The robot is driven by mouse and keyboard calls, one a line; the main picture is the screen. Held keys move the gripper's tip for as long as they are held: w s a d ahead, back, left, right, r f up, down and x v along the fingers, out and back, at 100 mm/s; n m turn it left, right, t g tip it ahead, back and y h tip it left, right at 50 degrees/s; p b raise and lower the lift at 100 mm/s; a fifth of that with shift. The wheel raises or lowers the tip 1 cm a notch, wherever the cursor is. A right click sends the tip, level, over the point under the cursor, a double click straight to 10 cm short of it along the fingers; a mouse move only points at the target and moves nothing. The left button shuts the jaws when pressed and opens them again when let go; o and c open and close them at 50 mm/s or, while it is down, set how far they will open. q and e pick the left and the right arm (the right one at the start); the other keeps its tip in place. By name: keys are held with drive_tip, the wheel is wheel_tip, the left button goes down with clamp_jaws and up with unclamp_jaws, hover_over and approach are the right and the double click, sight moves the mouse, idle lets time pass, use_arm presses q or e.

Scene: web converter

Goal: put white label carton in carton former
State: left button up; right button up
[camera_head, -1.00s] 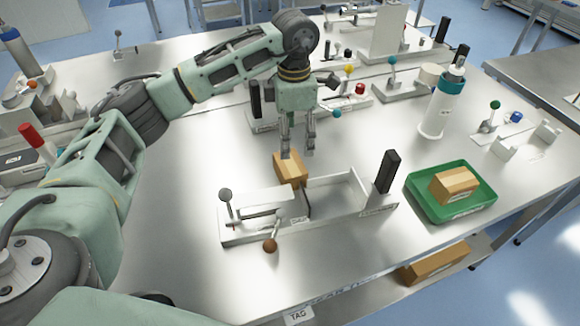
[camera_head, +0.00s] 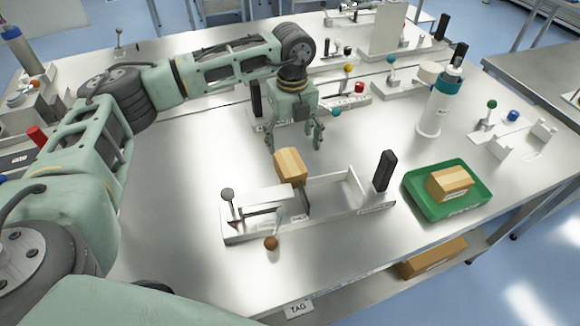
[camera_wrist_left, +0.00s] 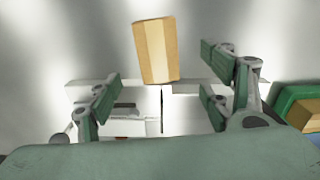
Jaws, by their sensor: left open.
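A tan carton (camera_head: 290,167) stands at the back edge of a white fixture (camera_head: 340,210) on the steel table. I cannot tell whether it rests on the fixture or the table behind it. No label shows on its visible faces. The carton also shows in the left wrist view (camera_wrist_left: 155,50), between and beyond my fingers. My left gripper (camera_head: 294,142) is open and empty, just behind and above the carton, apart from it. A second tan carton (camera_head: 450,183) with a whitish label lies in a green tray (camera_head: 420,207) at the right. My right gripper is out of view.
The white fixture carries a grey-knobbed lever (camera_head: 228,195), a brown ball knob (camera_head: 271,243) and a black post (camera_head: 385,171). Bare table lies left of the fixture.

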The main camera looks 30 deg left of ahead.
sight(290, 161)
use_arm(q)
drive_tip(key=f+p, duration=0.1)
drive_tip(key=f, duration=0.1)
drive_tip(key=f+p, duration=0.1)
drive_tip(key=f, duration=0.1)
drive_tip(key=f+p, duration=0.1)
drive_tip(key=f, duration=0.2)
drive_tip(key=shift+a+p, duration=0.3)
drive_tip(key=shift+w+f, duration=0.1)
drive_tip(key=shift+f, duration=0.3)
drive_tip(key=shift+c, duration=0.2)
drive_tip(key=c, duration=1.4)
